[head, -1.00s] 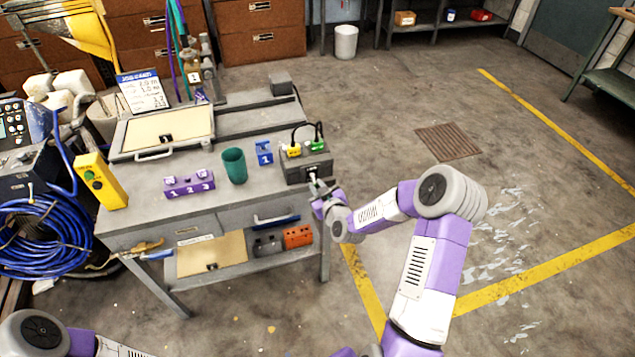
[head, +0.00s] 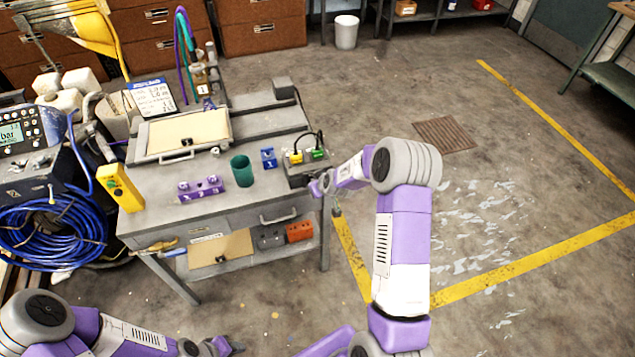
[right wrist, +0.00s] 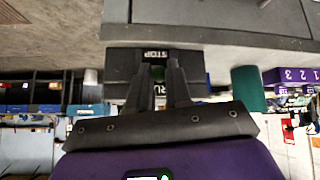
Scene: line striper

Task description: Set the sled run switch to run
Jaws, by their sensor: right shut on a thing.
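The dark switch box (head: 297,176) sits at the front right corner of the workbench, with yellow and green plugs on top. In the right wrist view its front face (right wrist: 122,68) shows STOP at the picture's top and RUN lower down, partly covered by a finger. In the head view the right gripper (head: 320,186) is against the box front and hides the lever. My left gripper (head: 222,346) is low at the bottom edge; its jaws are unclear.
On the bench (head: 150,223) stand a green cup (head: 242,172), a purple numbered block (head: 201,190), a blue block (head: 268,158) and a yellow button box (head: 120,187). Blue hose (head: 60,232) lies coiled at left. The floor right of the bench is clear.

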